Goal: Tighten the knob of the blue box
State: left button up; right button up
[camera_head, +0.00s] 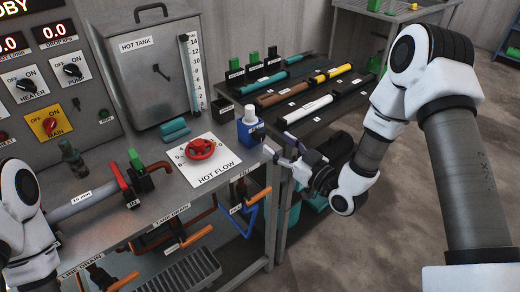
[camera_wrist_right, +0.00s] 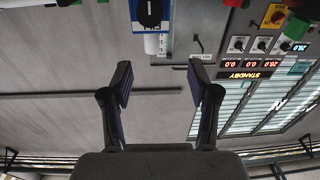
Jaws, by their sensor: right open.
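The blue box (camera_head: 256,133) is at the bench's right front corner, with a white cylinder (camera_head: 249,113) on top. In the right wrist view the blue box (camera_wrist_right: 162,12) is upside down at the top edge, with a round dark knob (camera_wrist_right: 149,13) on its face. My right gripper (camera_head: 279,147) is just right of the box in the head view, apart from it. In the right wrist view its fingers (camera_wrist_right: 158,82) are spread and empty, with the box beyond them. My left arm shows at the left edge; its gripper is out of view.
A red HOT FLOW handwheel (camera_head: 201,148) is left of the box. The hot tank (camera_head: 150,75) and a switch panel (camera_head: 45,70) stand behind. A dark side table (camera_head: 330,118) with several rods is to the right. Pipes and orange-handled valves are below.

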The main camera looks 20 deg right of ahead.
aim_at(262, 138)
jog(key=shift+m+h, duration=0.5)
jog(key=w+f, duration=0.1)
jog(key=w, duration=0.1)
jog(key=w+a+f+b, duration=0.1)
jog(key=w, duration=0.1)
jog(key=w+f+b, duration=0.1)
jog(key=w, duration=0.2)
jog(key=shift+w+a+f, duration=0.1)
jog(key=shift+a+f, duration=0.25)
pick_arm(q)
jog(key=shift+s+a+f+b, duration=0.15)
jog(key=shift+f+b, duration=0.15)
jog(key=shift+f, duration=1.4)
pick_arm(e)
jog(key=shift+w+a+r, duration=0.1)
jog(key=shift+w+a, duration=0.05)
jog(key=shift+w, duration=0.4)
pick_arm(q)
jog(key=shift+f, duration=0.1)
pick_arm(e)
grip_shut()
